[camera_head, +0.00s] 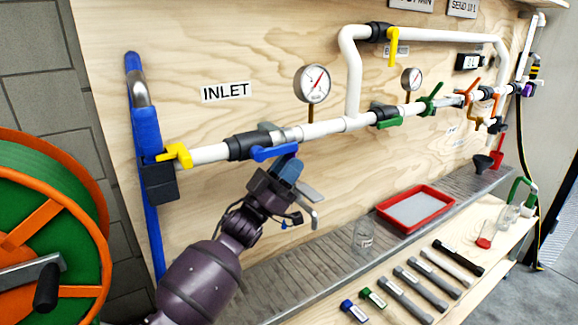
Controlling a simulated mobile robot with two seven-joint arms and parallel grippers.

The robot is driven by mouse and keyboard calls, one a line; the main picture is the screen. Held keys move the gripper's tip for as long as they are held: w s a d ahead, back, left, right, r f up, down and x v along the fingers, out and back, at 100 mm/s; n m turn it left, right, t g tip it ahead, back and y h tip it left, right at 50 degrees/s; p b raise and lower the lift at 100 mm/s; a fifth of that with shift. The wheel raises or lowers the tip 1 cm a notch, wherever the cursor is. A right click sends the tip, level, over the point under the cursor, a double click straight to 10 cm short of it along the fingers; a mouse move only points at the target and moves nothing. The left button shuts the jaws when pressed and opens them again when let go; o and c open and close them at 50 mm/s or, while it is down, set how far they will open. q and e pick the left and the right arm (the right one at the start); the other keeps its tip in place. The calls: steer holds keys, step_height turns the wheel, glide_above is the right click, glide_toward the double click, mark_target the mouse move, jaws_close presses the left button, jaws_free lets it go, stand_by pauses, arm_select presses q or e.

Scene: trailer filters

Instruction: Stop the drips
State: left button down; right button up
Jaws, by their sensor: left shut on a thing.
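A white pipe (325,129) runs along the plywood wall, with an INLET label (225,92) above its left part. A blue lever (275,152) sits on a dark valve body (247,144) and lies roughly along the pipe. My left gripper (287,166) is just below the lever's right end and is shut on it; its fingers partly hide the contact. A yellow lever (180,155) is at the pipe's left end. Green levers (390,122) and orange levers (473,87) sit farther right. No drip can be made out. My right gripper is not in view.
Two gauges, one near (312,83) and one far (411,78), stand above the pipe. A bypass loop with a yellow lever (393,47) rises above. A green hose reel (45,220) stands left.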

arm_select(q)
steer(key=y+p, duration=0.1)
steer(key=p, duration=0.1)
steer(key=g+y+p, duration=0.1)
steer(key=p, duration=0.1)
steer(key=shift+s+a+r+g+p, duration=0.15)
steer(key=shift+a+g+p, duration=0.05)
steer(key=shift+g+p, duration=0.1)
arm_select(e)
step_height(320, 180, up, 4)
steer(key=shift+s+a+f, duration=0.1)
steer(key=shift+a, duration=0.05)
